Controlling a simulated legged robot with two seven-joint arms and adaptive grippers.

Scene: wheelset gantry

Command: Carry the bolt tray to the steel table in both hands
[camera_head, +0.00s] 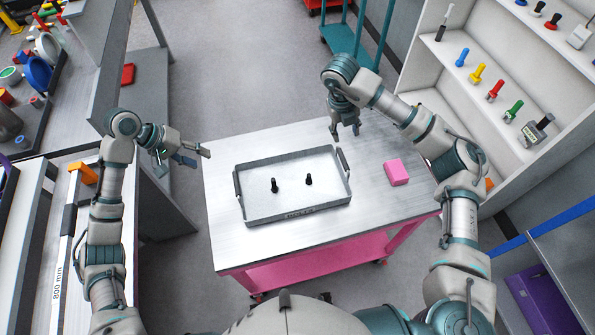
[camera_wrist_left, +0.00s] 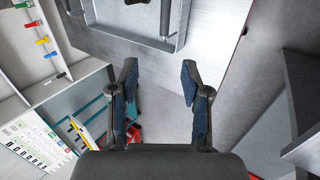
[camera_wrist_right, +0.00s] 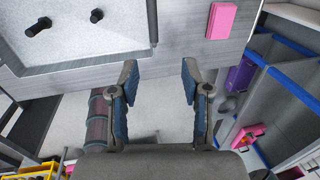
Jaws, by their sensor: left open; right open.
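The bolt tray (camera_head: 300,214) is a shallow grey tray on the brushed-metal top of a pink cart (camera_head: 236,246). Two dark bolts (camera_head: 274,185) (camera_head: 309,179) stand in it. It has a dark handle at its left end (camera_head: 237,185) and another at its right end (camera_head: 343,160). My left gripper (camera_head: 198,156) is open and empty, left of the tray and apart from it. My right gripper (camera_head: 346,132) is open and empty, just beyond the right handle. In the wrist views, the left handle (camera_wrist_left: 165,18) and right handle (camera_wrist_right: 152,20) lie ahead of the open fingers. I cannot tell which surface is the steel table.
A pink block (camera_head: 396,172) lies on the cart top, right of the tray. A shelf unit (camera_head: 490,60) with coloured bolts stands at the right. Workbenches (camera_head: 75,70) line the left. Grey floor is clear beyond the cart.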

